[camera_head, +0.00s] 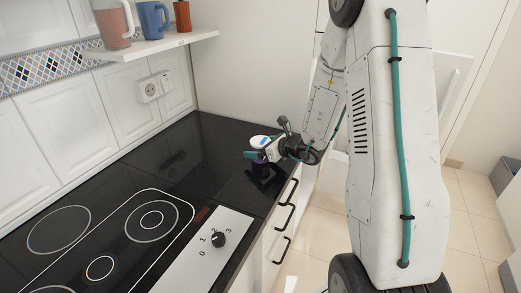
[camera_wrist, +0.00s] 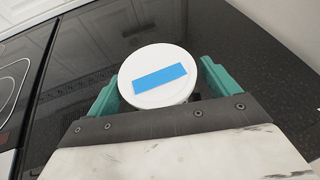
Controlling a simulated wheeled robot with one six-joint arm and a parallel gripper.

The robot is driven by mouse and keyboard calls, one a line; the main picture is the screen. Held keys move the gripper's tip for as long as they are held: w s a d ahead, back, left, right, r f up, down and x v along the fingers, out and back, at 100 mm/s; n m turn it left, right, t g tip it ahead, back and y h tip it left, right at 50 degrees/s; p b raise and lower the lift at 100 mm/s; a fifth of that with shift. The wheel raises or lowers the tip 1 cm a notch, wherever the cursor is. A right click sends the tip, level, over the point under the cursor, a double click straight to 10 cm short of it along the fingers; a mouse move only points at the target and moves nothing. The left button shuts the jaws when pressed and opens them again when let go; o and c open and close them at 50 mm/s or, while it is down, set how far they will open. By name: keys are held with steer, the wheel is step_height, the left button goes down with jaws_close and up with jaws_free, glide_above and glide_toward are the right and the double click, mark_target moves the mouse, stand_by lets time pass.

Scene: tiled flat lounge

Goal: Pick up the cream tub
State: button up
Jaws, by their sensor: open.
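The cream tub (camera_head: 259,142) stands on the black countertop near its front edge. In the wrist view its round white lid with a blue rectangle (camera_wrist: 157,76) is seen from above. My gripper (camera_head: 258,157) reaches in from the right at the tub. In the wrist view, its two teal fingers (camera_wrist: 160,88) are open, one on each side of the tub. I cannot tell whether either finger touches it. The tub's lower body is mostly hidden by the gripper in the head view and by the lid in the wrist view.
A shelf (camera_head: 150,46) with a pitcher and cups hangs above. Drawer handles (camera_head: 287,217) stick out from the cabinet front. The counter behind the tub is clear.

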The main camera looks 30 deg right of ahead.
steer(key=c, duration=1.2)
steer(key=shift+r, duration=0.1)
